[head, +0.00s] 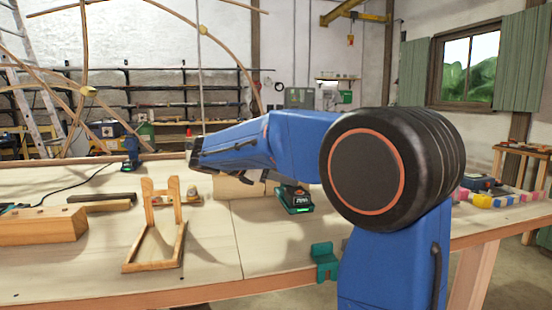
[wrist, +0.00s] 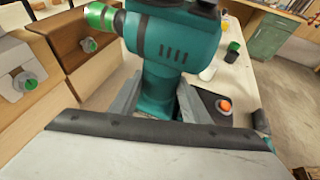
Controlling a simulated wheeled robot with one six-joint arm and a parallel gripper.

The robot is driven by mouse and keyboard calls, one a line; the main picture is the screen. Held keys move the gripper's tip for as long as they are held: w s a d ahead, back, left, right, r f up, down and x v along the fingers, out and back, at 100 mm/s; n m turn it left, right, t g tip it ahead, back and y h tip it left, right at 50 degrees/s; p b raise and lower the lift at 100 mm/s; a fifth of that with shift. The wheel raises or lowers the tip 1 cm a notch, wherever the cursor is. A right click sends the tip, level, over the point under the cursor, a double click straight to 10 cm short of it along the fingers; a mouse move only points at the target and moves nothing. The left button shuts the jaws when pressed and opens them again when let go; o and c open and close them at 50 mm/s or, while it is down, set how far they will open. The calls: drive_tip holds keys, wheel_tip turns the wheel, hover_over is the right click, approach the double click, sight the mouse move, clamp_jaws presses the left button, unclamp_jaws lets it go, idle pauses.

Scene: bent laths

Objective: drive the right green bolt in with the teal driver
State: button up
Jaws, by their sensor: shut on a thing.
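The teal driver (wrist: 175,40) fills the top of the wrist view, its green chuck (wrist: 102,16) pointing left. My gripper (wrist: 158,102) is shut on its handle, one grey finger on each side. In the head view the driver's base (head: 295,199) shows below my blue arm; the rest is mostly hidden. In the wrist view one green bolt (wrist: 88,45) sits on a dark brown wooden face, close below the chuck and apart from it in the picture. Another green bolt (wrist: 28,83) sits in a light plate farther left. The bolts cannot be made out in the head view.
A wooden frame stand (head: 160,225) and a wooden block (head: 42,226) occupy the left of the bench. A teal clamp (head: 323,262) sits at the front edge. Paint pots (head: 484,200) stand right. An orange button (wrist: 223,105) on a dark part lies right of the handle.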

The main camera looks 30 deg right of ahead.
sight(277, 191)
drive_tip(key=shift+s+d+f, duration=0.1)
drive_tip(key=shift+s+f, duration=0.05)
drive_tip(key=shift+f, duration=0.45)
drive_tip(key=shift+s+d+f, duration=0.1)
drive_tip(key=shift+s+f, duration=0.05)
drive_tip(key=shift+f, duration=0.4)
drive_tip(key=shift+a+f, duration=0.1)
drive_tip(key=shift+f, duration=1.2)
drive_tip(key=shift+w+d+f, duration=0.1)
drive_tip(key=shift+w+d, duration=0.1)
drive_tip(key=shift+w, duration=0.5)
